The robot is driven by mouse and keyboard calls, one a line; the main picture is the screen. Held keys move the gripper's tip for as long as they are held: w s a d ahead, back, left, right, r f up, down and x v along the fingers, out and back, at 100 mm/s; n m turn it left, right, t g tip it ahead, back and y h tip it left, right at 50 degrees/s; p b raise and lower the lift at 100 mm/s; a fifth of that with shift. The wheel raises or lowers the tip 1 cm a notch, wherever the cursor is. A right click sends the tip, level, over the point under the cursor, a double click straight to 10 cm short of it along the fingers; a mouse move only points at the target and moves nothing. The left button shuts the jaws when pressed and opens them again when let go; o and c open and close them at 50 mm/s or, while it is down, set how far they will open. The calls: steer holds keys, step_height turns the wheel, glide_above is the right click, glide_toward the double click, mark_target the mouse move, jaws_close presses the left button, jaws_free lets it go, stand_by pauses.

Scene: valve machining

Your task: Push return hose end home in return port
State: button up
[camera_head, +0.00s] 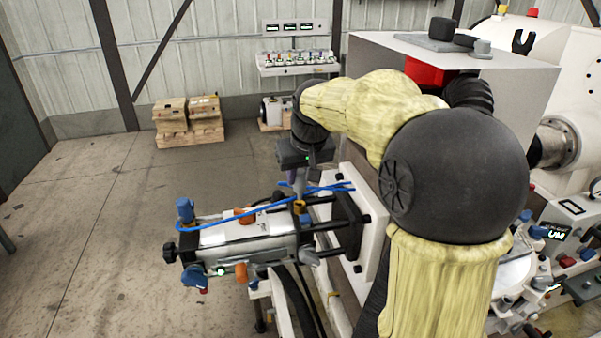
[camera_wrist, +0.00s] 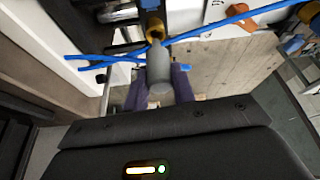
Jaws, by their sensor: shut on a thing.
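My gripper (camera_head: 297,182) hangs over the right end of the white machine unit. In the wrist view its dark purple fingers (camera_wrist: 160,88) are shut on a grey cylindrical piece (camera_wrist: 159,70), which looks like the hose end. The piece narrows towards a brass-coloured ringed fitting (camera_wrist: 155,30), seemingly the return port; the fitting also shows in the head view (camera_head: 300,207). The tip appears at or very near the fitting's opening; I cannot tell how deep it sits. A blue hose (camera_head: 250,213) runs along the unit, and blue lengths (camera_wrist: 100,59) cross beside the held piece.
The unit carries blue knobs (camera_head: 184,209) and an orange part (camera_head: 243,215). A white plate (camera_head: 378,235) with black rods stands right of it. Stacked boxes (camera_head: 188,112) on a pallet stand behind. The floor on the left is clear.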

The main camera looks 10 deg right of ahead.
mark_target(300, 192)
steer(key=shift+f+b, duration=1.05)
steer(key=shift+f, duration=0.6)
stand_by(0.8)
steer(key=o, duration=1.1)
steer(key=shift+r, duration=0.1)
steer(key=v, duration=1.7)
steer(key=shift+r+b, duration=0.2)
steer(key=shift+b, duration=0.1)
steer(key=shift+d, duration=0.1)
